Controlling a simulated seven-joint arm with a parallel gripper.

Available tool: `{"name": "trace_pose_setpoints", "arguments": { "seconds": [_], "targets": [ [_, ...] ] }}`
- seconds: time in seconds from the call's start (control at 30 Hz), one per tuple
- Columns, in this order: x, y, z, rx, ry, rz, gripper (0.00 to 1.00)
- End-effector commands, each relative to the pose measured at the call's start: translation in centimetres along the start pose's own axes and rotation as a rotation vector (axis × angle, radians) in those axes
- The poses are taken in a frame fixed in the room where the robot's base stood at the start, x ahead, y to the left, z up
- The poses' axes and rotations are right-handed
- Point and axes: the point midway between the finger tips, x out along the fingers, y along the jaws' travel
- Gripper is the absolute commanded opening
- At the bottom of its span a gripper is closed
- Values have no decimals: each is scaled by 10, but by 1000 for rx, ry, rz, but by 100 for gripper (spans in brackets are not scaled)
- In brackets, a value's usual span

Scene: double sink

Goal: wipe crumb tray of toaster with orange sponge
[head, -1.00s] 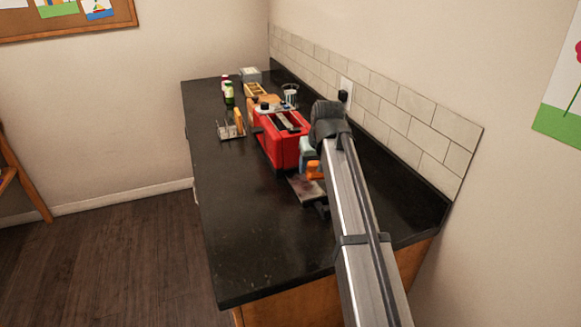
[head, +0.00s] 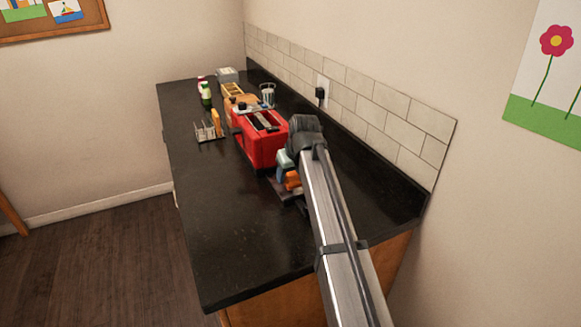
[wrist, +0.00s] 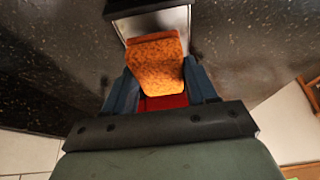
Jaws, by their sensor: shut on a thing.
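The red toaster (head: 258,146) stands on the black counter. Its flat crumb tray (head: 279,188) sticks out at the toaster's near end, partly hidden by my arm. In the wrist view, the pale-edged tray (wrist: 188,24) shows beyond the sponge. My gripper (head: 288,176) is over the tray, shut on the orange sponge (head: 292,181). In the wrist view, the sponge (wrist: 155,60) sits between the two fingers of my gripper (wrist: 161,88), its far end overlapping the tray's near part. I cannot tell whether it touches the tray. A red patch shows below the sponge.
A toast rack (head: 209,131) stands left of the toaster. A plug (head: 320,96) is in the wall. The counter's near left part is clear.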

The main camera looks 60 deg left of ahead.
Motion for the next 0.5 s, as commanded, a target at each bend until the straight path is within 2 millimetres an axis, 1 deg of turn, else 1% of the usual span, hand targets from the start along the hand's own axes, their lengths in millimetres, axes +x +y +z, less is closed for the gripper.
{"name": "trace_pose_setpoints", "arguments": {
  "seconds": [0.23,0.3,0.33,0.37,0.5],
  "targets": [
    [21,0,9,0,-1,0,32],
    [33,0,15,0,-2,-1,32],
    [32,0,7,0,0,0,33],
    [34,0,4,0,-1,0,28],
    [40,0,-8,0,-1,0,28]
  ]
}}
